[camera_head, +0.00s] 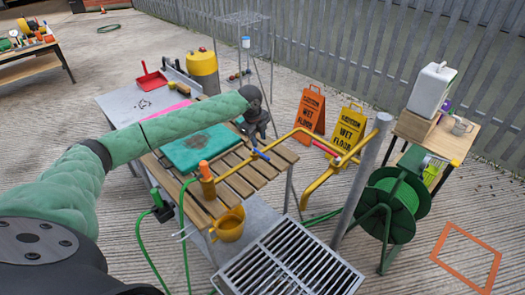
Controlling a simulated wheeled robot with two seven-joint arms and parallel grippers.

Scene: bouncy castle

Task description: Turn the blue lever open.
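The blue lever (260,154) is a short bar on the yellow pipe (286,139), over the right part of the slatted wooden table (238,183). It points up-left to down-right in the picture. My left arm reaches in from the left in a green sleeve. My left gripper (259,131) is small and dark, pointing down just above the lever in the picture, with a small gap between them. Whether its fingers are open cannot be made out. My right gripper is not in view.
A teal pad (201,149) and an orange-topped bottle (207,180) are on the table. A yellow bucket (229,224) hangs at its front. A metal grate (287,262), grey post (360,181) and green hose reel (393,205) stand right. Wet-floor signs (348,126) are behind.

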